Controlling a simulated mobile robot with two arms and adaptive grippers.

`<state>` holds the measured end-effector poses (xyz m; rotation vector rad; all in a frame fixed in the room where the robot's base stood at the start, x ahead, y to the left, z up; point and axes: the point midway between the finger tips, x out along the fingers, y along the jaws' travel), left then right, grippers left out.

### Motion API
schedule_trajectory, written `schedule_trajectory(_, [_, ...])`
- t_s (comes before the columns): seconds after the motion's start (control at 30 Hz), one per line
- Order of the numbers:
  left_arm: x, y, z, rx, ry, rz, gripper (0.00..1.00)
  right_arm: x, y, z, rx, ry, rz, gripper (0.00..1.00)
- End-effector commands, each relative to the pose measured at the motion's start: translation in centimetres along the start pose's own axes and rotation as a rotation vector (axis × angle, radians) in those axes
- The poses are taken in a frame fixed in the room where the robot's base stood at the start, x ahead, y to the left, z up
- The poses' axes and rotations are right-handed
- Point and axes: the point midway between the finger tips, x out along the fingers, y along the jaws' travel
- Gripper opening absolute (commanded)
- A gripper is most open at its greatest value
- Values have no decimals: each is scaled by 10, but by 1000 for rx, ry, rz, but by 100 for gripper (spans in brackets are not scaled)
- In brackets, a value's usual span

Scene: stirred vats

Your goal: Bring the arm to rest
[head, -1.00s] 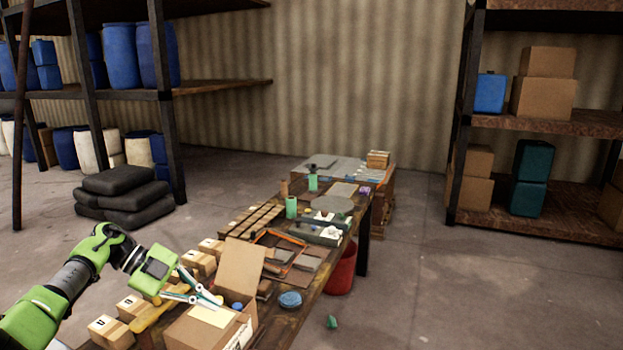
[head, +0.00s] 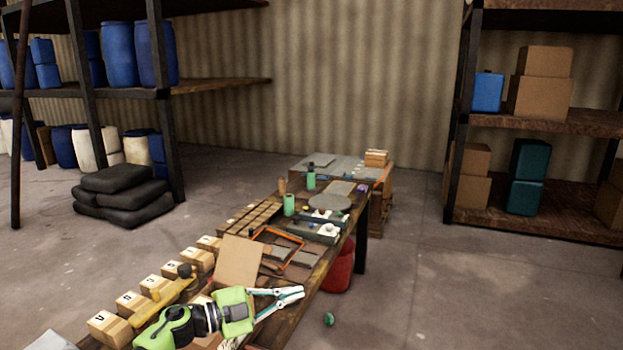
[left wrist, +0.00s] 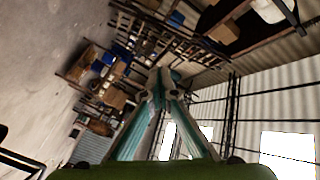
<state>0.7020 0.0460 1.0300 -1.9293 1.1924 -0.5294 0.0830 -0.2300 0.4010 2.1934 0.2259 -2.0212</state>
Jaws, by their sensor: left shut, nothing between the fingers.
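My left gripper (head: 297,293) is green with pale teal fingers. In the head view it points right, low in the picture, in front of the open cardboard box (head: 240,262) on the long table (head: 312,283). Its fingers are shut and empty. In the left wrist view the fingertips (left wrist: 165,88) meet, with only shelving, wall and floor behind them. The arm hides most of the box; its raised flap shows. My right gripper is not in view.
Several numbered small boxes (head: 132,303) and a yellow tool (head: 160,297) line the table's left side. An orange-edged tray (head: 281,237) and green cups (head: 289,204) stand farther back. A red bucket (head: 339,271) is beside the table. The floor to the right is mostly clear.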

Motion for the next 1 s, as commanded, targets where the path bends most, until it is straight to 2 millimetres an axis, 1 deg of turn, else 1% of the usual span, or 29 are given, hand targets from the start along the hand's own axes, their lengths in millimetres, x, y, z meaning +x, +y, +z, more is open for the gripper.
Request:
schedule_trajectory(0.03, [6,4,-7,-35,-11,-89,0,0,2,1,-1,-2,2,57])
schedule_trajectory(0.07, [8,3,-9,-55,-27,-143,0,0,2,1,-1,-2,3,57])
schedule_trajectory(0.17, [3,1,-10,-136,-102,-312,0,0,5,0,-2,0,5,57])
schedule_trajectory(0.27, [-14,5,-2,-240,-209,-456,0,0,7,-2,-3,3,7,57])
schedule_trajectory(0.33, [-32,14,6,-324,-299,-538,0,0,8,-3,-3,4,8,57])
schedule_trajectory(0.43, [-65,38,19,-453,-448,-624,0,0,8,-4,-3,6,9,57])
schedule_trajectory(0.47, [-76,47,23,-495,-496,-642,0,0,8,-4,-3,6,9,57])
schedule_trajectory(0.5, [-91,62,28,-551,-563,-661,0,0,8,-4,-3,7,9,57])
schedule_trajectory(0.57, [-115,86,32,-637,-664,-677,0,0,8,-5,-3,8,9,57])
schedule_trajectory(0.6, [-132,106,34,-695,-734,-679,0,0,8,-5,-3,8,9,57])
schedule_trajectory(0.67, [-157,136,33,-781,-838,-670,0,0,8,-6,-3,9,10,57])
schedule_trajectory(0.7, [-174,158,30,-840,-908,-655,0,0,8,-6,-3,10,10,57])
schedule_trajectory(0.77, [-199,190,22,-923,-1006,-622,0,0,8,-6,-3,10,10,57])
schedule_trajectory(0.8, [-214,210,15,-974,-1067,-595,0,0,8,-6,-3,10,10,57])
schedule_trajectory(0.9, [-244,251,-6,-1073,-1185,-524,0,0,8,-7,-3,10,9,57])
schedule_trajectory(1.0, [-267,282,-27,-1146,-1270,-456,0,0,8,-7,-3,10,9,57])
